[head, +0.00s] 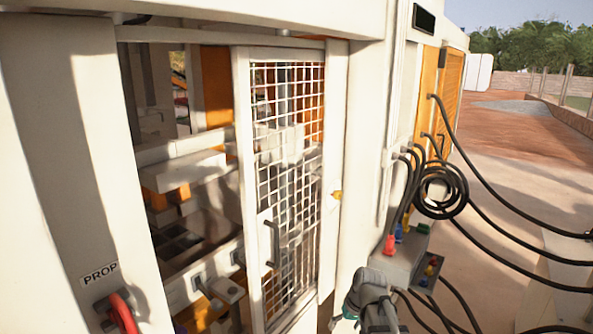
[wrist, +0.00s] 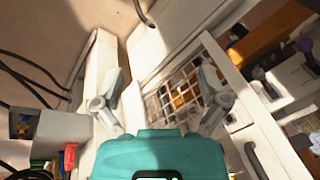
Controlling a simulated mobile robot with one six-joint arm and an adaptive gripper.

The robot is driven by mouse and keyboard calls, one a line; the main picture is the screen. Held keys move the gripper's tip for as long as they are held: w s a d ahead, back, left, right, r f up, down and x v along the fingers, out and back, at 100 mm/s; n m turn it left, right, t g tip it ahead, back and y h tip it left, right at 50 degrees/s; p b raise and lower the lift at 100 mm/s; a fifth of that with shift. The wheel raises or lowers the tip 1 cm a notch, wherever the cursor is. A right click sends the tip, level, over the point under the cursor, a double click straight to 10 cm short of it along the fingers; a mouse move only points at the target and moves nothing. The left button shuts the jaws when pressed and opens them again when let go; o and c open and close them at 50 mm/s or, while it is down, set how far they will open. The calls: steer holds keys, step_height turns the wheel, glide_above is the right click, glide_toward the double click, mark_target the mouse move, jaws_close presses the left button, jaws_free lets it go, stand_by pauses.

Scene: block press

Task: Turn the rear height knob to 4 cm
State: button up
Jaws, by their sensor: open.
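I cannot make out a rear height knob or a centimetre scale in either view. My gripper (wrist: 160,85) is open and empty in the wrist view, its two fingers spread apart in front of the pale machine frame and the mesh door. In the head view, a grey part of my arm (head: 370,297) shows at the bottom, right of the mesh door and beside the grey connection box. The white-framed mesh door (head: 288,165) stands in the opening of the press; it also shows in the wrist view (wrist: 180,92), beyond the fingers.
A grey box (head: 407,257) with coloured plugs and black hoses stands right of the frame. A coiled hose (head: 440,190) hangs above it. A red hooked part (head: 122,313) sits below the PROP label at lower left.

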steer(key=s+d+m+g+h, duration=0.1)
steer(key=s+d+h, duration=0.2)
steer(key=s, duration=0.7)
steer(key=shift+s+d+f+m, duration=0.15)
steer(key=shift+s+f+m, duration=0.15)
steer(key=shift+m, duration=0.1)
steer(key=shift+c, duration=0.3)
